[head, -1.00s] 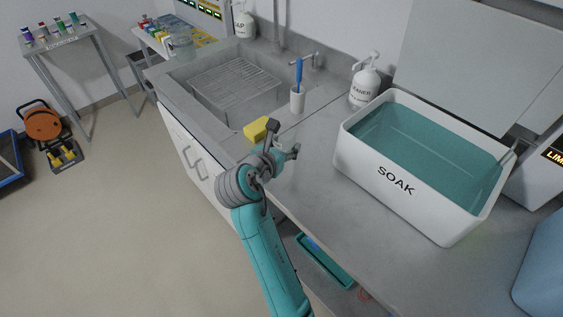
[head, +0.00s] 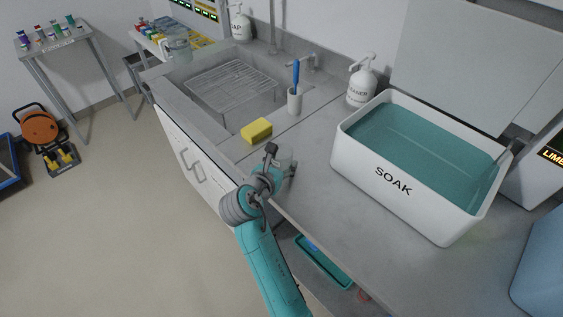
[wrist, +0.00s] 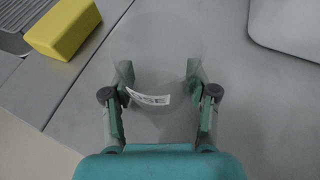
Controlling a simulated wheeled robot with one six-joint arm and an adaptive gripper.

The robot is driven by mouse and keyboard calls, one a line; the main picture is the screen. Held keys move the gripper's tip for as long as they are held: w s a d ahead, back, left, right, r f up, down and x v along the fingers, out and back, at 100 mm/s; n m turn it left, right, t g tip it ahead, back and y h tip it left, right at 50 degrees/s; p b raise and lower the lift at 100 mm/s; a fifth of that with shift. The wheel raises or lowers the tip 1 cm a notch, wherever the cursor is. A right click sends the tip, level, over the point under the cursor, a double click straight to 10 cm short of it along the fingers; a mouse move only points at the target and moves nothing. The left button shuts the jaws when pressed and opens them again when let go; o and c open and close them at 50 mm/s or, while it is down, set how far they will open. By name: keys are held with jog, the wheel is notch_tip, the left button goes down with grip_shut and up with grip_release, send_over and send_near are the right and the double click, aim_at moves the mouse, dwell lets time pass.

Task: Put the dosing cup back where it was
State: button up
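The dosing cup (wrist: 158,60) is a clear, faintly grey cup with a white label reading "OSE", its first letter hidden. It fills the space between the fingers of my gripper (wrist: 159,77) in the wrist view, with a finger against each side. My gripper looks shut on it. In the head view the cup (head: 287,156) shows faintly beyond my gripper (head: 281,163), over the front part of the grey counter (head: 318,180). I cannot tell whether its base touches the counter.
A yellow sponge (head: 257,131) lies behind, near the sink (head: 205,112). A brush holder (head: 294,102) and a cleaner bottle (head: 361,86) stand farther back. The white SOAK tub (head: 425,205) is at the right. Counter between tub and gripper is clear.

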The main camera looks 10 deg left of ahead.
jog(key=shift+o, duration=1.2)
jog(key=shift+r, duration=0.15)
jog(key=v, duration=1.2)
jog(key=shift+s, duration=0.1)
